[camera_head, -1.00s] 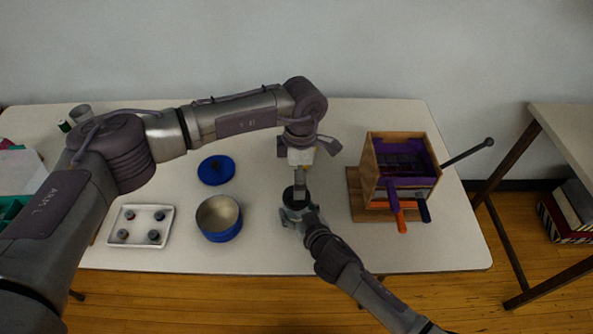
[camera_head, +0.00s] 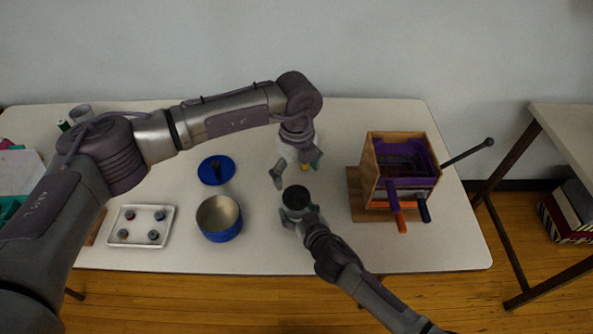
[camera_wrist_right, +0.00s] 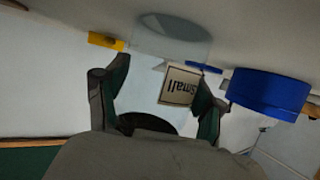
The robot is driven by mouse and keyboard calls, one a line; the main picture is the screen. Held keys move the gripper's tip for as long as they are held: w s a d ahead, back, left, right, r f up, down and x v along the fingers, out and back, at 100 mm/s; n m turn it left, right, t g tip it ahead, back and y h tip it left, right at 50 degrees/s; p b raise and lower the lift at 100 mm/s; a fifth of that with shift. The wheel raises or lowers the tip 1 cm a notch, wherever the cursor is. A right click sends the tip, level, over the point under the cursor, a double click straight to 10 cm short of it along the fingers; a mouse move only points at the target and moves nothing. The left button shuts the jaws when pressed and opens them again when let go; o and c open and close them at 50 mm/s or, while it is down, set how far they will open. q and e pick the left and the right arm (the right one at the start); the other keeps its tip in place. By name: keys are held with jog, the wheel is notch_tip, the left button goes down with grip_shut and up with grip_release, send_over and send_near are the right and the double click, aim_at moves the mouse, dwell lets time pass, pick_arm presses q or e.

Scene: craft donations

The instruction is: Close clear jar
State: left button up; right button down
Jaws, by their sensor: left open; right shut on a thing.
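My right gripper (camera_wrist_right: 158,92) is shut on the jar, one finger on each side. My left gripper (camera_head: 296,176) is open and empty just above and behind the lid, its fingers spread apart.
A blue pot (camera_head: 220,218) and its blue lid (camera_head: 216,170) are left of the jar. A white tray (camera_head: 140,243) holds several small items. A wooden box (camera_head: 370,180) with purple lining stands at the right. A yellow item (camera_wrist_right: 105,41) lies behind the jar.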

aim_at(296, 195)
pick_arm(q)
jog(key=shift+n, duration=1)
jog(key=shift+f, duration=3.95)
